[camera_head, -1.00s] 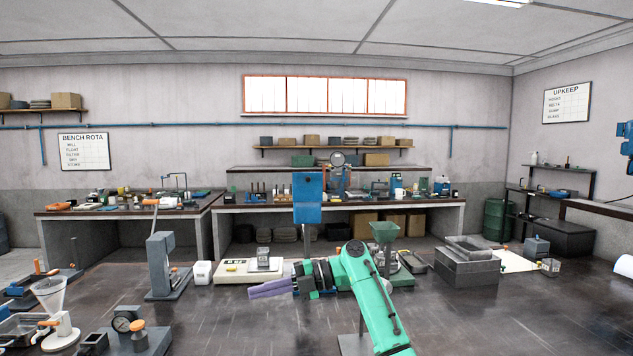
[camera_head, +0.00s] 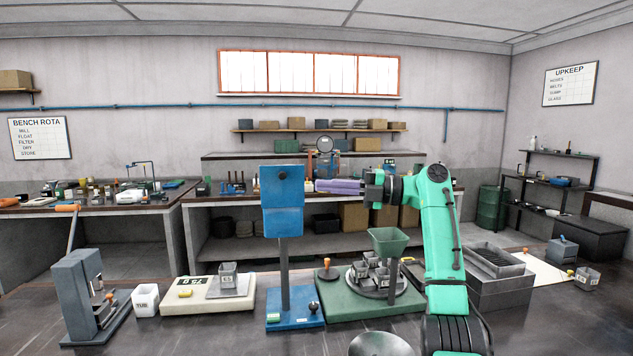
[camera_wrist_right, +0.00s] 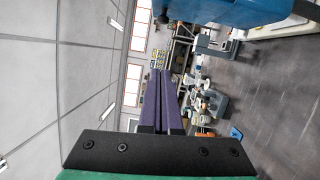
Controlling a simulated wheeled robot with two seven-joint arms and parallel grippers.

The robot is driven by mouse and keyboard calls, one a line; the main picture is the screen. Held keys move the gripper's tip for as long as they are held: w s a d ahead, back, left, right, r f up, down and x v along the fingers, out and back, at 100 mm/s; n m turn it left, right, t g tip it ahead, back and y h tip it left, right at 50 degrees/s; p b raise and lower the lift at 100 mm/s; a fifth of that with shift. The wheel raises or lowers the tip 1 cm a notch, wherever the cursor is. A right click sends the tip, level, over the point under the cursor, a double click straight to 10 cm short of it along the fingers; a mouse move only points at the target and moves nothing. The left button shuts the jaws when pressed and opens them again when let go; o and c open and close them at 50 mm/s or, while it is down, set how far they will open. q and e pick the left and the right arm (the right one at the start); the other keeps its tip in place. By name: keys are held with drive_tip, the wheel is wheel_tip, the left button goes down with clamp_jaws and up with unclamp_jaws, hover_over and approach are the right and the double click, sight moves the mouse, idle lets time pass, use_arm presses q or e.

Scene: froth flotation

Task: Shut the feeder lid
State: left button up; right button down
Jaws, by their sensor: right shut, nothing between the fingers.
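A blue box on a post (camera_head: 283,210) stands on a blue base in the middle of the head view; I take it to be the feeder. A dark knob shows near its top front. I cannot tell the lid apart from the box or how far open it is. My right gripper (camera_head: 318,186) is level with the upper part of the box, just to its right, with purple fingers pointing left. The fingers are shut and empty. In the right wrist view the shut fingers (camera_wrist_right: 160,74) point up the picture, and a blue body (camera_wrist_right: 245,12) with a dark knob fills the top right.
Right of the post stands a green base (camera_head: 345,306) with cups on a turntable and a green hopper (camera_head: 389,240). To the left are a white scale (camera_head: 210,300) and a grey lever press (camera_head: 85,300). A grey box (camera_head: 500,290) stands to the right.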

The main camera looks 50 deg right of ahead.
sight(292, 179)
drive_tip(key=w+p, duration=0.3)
drive_tip(key=w+a+r+p, duration=0.1)
drive_tip(key=w+p, duration=0.1)
drive_tip(key=w, duration=0.1)
drive_tip(key=w+a+p, duration=0.1)
drive_tip(key=w+p, duration=0.2)
drive_tip(key=shift+w+a+r+p, duration=0.15)
drive_tip(key=shift+w+r+p, duration=0.05)
drive_tip(key=shift+p, duration=0.1)
drive_tip(key=shift+w+d+f, duration=0.2)
drive_tip(key=shift+d+f, duration=0.05)
drive_tip(key=shift+w+f, duration=0.1)
drive_tip(key=shift+f, duration=0.1)
